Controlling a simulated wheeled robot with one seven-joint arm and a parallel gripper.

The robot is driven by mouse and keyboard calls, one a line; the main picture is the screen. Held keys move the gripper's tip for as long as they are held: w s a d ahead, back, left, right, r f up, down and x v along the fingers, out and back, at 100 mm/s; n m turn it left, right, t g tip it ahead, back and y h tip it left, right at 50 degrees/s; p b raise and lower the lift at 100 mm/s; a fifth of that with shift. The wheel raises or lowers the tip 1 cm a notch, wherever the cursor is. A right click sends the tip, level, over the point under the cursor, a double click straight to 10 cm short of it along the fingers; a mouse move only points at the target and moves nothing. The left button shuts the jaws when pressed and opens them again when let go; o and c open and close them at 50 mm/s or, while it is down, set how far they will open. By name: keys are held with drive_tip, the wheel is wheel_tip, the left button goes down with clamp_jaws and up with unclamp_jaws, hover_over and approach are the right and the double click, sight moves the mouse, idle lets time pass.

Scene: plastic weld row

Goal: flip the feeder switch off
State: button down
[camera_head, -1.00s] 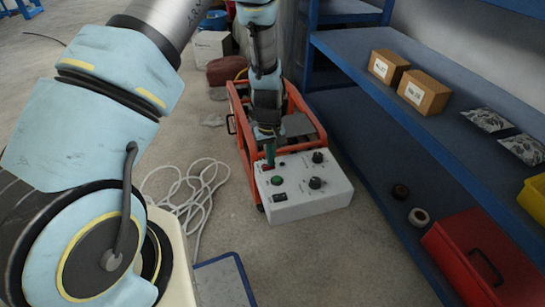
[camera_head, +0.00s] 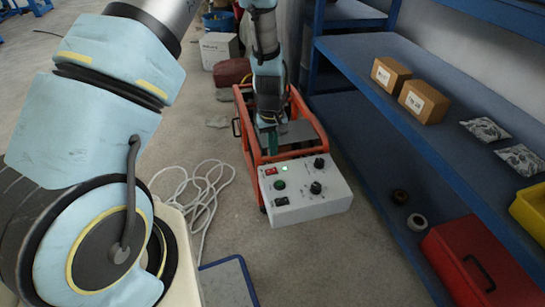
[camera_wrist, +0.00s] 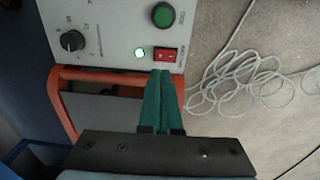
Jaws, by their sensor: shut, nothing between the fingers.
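The white control box (camera_head: 325,205) sits at the front of an orange frame. It bears a red rocker switch (camera_head: 271,171), also seen in the wrist view (camera_wrist: 165,55), beside a lit indicator light (camera_head: 285,169). I cannot read the labels, so which control is the feeder switch is not certain. A green button (camera_head: 279,184), a black switch (camera_head: 282,201) and two black knobs (camera_head: 316,187) share the panel. My gripper (camera_wrist: 162,73) is shut and empty, its green fingertips close to the red switch's edge in the wrist view. In the head view they appear behind the switch, apparently apart from it.
The orange frame (camera_head: 246,134) stands under and around my gripper. A blue shelf unit (camera_head: 400,85) on the right holds cartons (camera_head: 424,102) and packets, with a red box (camera_head: 480,262) lower down. A white cable (camera_head: 205,195) lies coiled on the floor to the left.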

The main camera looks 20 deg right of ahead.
wheel_tip(320, 180, up, 7)
hover_over(274, 169)
drive_tip(key=shift+p, duration=0.4)
drive_tip(key=shift+a+r+h+b, duration=0.15)
drive_tip(key=shift+a+h+b, duration=0.35)
drive_tip(key=shift+a+b, duration=0.6)
drive_tip(key=f, duration=0.4)
drive_tip(key=d+f+b, duration=0.1)
drive_tip(key=f, duration=0.4)
drive_tip(key=f+b, duration=0.1)
drive_tip(key=f, duration=0.4)
drive_tip(key=shift+d, duration=0.35)
